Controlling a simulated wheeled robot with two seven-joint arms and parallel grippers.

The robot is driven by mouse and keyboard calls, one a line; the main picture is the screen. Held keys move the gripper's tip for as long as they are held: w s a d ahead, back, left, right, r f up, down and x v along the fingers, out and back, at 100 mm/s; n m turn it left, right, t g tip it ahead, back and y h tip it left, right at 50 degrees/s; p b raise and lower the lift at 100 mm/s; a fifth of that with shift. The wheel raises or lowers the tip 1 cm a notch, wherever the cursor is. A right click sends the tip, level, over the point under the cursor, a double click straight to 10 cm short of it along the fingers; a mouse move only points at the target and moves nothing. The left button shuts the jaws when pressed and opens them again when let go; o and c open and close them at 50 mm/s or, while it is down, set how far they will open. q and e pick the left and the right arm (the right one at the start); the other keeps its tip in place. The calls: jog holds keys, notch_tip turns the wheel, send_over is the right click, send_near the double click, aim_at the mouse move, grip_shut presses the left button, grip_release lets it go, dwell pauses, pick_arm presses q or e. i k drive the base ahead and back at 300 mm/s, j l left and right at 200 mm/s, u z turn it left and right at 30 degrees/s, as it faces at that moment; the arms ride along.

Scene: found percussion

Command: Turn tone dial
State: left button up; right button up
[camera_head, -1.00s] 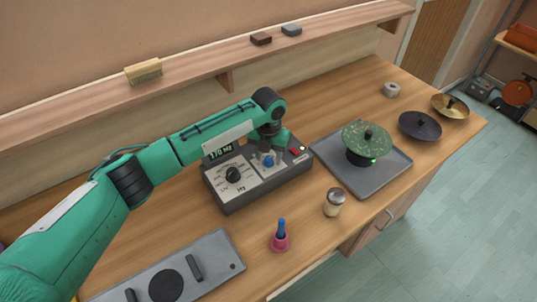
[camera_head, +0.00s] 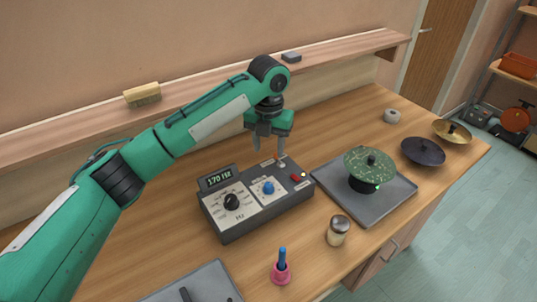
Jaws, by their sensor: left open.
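A red switch (camera_head: 295,178) is near the right end. My left gripper (camera_head: 268,158) points down above the back edge of the box, its fingers apart and nothing between them. It is clear of the blue knob. My right gripper is out of view.
A green speckled disc (camera_head: 371,162) sits on a black stand on a grey tray (camera_head: 336,192). A shaker jar (camera_head: 338,231) and a pink-based blue-handled item (camera_head: 282,266) stand in front. A shelf (camera_head: 200,99) runs behind, holding a yellow block (camera_head: 142,95).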

aim_at(230, 203)
jog(key=k+l, duration=1.25)
